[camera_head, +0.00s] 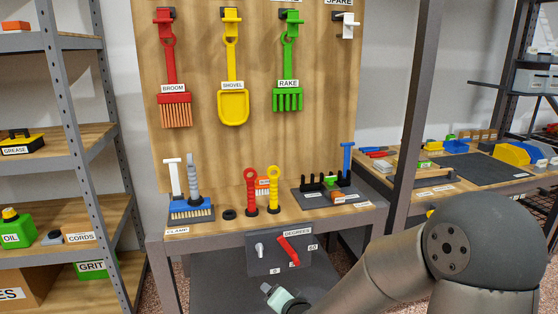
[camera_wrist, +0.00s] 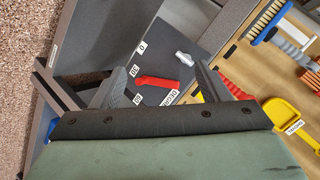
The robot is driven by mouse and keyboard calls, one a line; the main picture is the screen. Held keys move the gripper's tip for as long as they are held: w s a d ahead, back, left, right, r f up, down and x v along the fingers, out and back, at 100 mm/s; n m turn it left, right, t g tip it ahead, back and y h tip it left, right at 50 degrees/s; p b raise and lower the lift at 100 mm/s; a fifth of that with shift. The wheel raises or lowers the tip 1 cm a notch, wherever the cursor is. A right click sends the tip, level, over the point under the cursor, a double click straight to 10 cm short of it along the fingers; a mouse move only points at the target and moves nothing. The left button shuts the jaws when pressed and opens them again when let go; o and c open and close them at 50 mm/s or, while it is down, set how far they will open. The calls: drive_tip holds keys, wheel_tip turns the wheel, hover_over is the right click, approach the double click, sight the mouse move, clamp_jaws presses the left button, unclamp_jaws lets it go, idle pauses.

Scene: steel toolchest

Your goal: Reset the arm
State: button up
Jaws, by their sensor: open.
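My arm comes in from the lower right in the head view. My gripper shows in the wrist view (camera_wrist: 160,72), its dark fingers spread wide with nothing held between them. Beyond the fingers is a dark panel marked in degrees (camera_head: 262,268), with a red lever (camera_head: 289,250) and a silver knob (camera_head: 259,250). The red lever also shows between the fingers in the wrist view (camera_wrist: 158,82), seemingly apart from them. In the head view the pale green hand is low, below the panel; its fingertips are hard to make out.
The wooden workbench (camera_head: 345,218) above the panel carries a brush (camera_head: 190,212), red and yellow upright tools and a dark rack. A red broom (camera_head: 173,100), yellow shovel (camera_head: 233,100) and green rake (camera_head: 288,95) hang behind. A metal shelf (camera_head: 75,165) stands left.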

drive_tip(key=s+d+r+n+g+h+p, duration=0.1)
drive_tip(key=s+d+r+n+g+p, duration=0.1)
drive_tip(key=s+r+p, duration=0.4)
drive_tip(key=s+d+r+n+g+h+p, duration=0.2)
drive_tip(key=s+d+r+g+p, duration=0.3)
drive_tip(key=s+r, duration=0.6)
drive_tip(key=s+d+r+n+g+h+p, duration=0.1)
drive_tip(key=s+d+r+n+g+p, duration=0.2)
drive_tip(key=s+d+r+p, duration=0.4)
wheel_tip(320, 180, up, 4)
drive_tip(key=shift+s, duration=0.75)
